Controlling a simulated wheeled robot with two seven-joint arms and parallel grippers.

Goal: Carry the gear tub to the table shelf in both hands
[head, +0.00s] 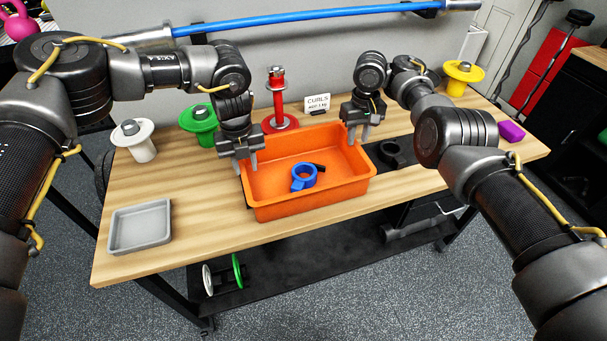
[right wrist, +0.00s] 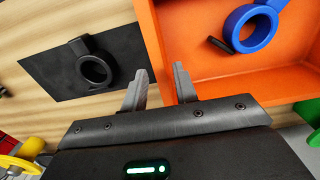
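The gear tub (head: 318,198) is an orange open box near the middle of the wooden tabletop, seemingly resting on it. Inside lie a blue ring collar (head: 303,177) and a small black piece, both also in the right wrist view. My left gripper (head: 247,163) is at the tub's left wall, fingers apart on either side of the rim. My right gripper (head: 358,133) is at the right wall; in the right wrist view its fingers (right wrist: 160,82) stand apart with the rim between them. The black table shelf (head: 320,262) lies under the tabletop.
A grey tray (head: 140,227) is at the left. A black collar (head: 390,152) lies on a dark mat right of the tub. Weight-plate spindles stand along the back, with a sign (head: 317,102). A purple block (head: 511,132) is at right. The shelf holds plates (head: 222,276) and a dumbbell (head: 418,228).

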